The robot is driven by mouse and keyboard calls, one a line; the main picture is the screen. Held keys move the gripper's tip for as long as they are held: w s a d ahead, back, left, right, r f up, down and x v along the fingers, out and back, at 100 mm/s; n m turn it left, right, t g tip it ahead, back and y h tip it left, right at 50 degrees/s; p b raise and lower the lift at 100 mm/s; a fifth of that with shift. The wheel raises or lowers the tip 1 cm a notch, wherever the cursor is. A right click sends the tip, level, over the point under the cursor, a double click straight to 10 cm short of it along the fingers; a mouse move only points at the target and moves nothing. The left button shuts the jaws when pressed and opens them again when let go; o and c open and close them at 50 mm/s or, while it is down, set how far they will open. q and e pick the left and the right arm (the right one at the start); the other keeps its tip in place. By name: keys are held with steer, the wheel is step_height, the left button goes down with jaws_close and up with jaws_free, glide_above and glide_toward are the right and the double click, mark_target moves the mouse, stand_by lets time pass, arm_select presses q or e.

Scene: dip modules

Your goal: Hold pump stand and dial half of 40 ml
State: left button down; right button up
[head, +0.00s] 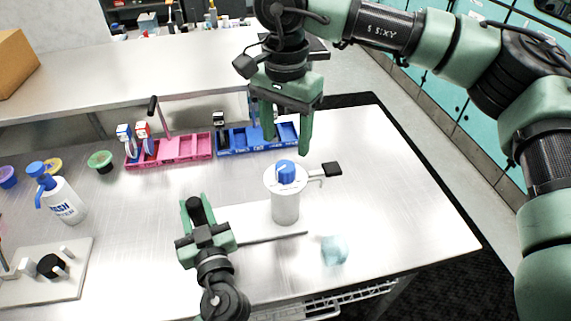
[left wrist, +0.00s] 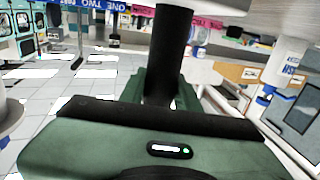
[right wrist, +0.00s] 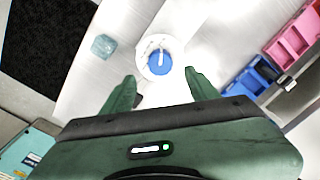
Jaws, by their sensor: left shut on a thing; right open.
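A white cylindrical pump (head: 286,205) stands upright on the table with a blue dial (head: 286,171) on top and a black-ended arm (head: 332,169) at its right. The dial also shows in the right wrist view (right wrist: 160,64). My left gripper (head: 195,208) is shut on a dark cylindrical handle (left wrist: 172,45), left of the pump; a thin rod (head: 272,238) runs from near it to the right, in front of the pump. Whether the handle joins the pump cannot be told. My right gripper (head: 287,145) is open, empty, above and behind the dial, fingers pointing down. The dial's markings are unreadable.
A pale blue translucent block (head: 334,250) lies right of the pump. Pink (head: 185,150) and blue (head: 255,140) racks stand behind. A white bottle with a blue top (head: 64,200) and a white board (head: 45,285) are at left. The table's right side is clear.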

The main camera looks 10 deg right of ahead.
mark_target(286, 166)
step_height(286, 166, down, 8)
steer(key=shift+f, duration=0.1)
stand_by(0.4)
jaws_close()
